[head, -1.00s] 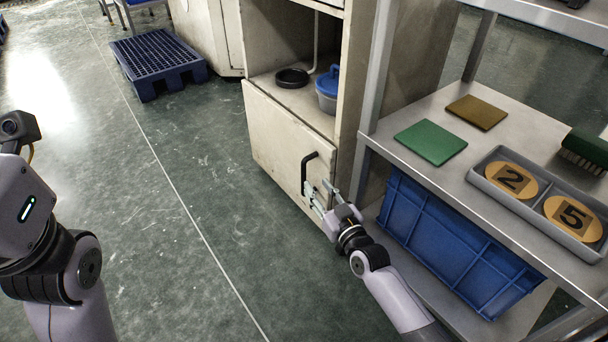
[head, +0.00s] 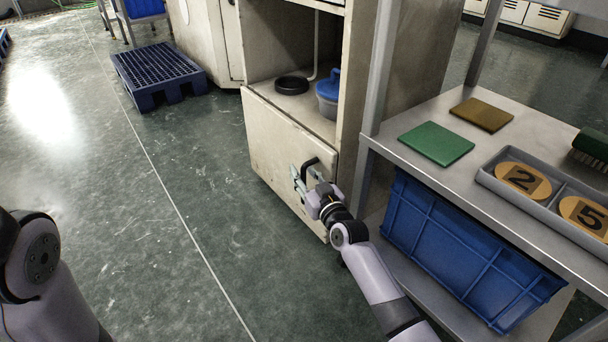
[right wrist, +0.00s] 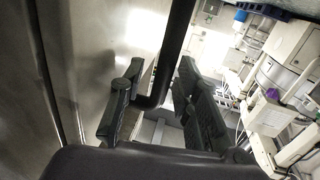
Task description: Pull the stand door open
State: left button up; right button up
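The stand door (head: 270,140) is a pale beige panel below the open compartment of the stand and looks closed. Its black bar handle (head: 313,162) is near the door's right edge. My right gripper (head: 297,179) is at the handle, with its fingers apart. In the right wrist view the handle (right wrist: 174,55) runs between the two dark fingers of the right gripper (right wrist: 160,105), with gaps visible, so it is around the bar and not shut on it. My left gripper is out of view; only part of my left arm shows at the lower left.
The stand's compartment holds a black ring-shaped dish (head: 292,84) and a blue-lidded grey container (head: 328,92). A metal shelf unit (head: 470,165) with a blue crate (head: 455,240) stands close on the right. A blue pallet (head: 158,72) lies farther back. The floor left of the door is clear.

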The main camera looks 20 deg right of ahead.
grip_shut()
dwell(0.6)
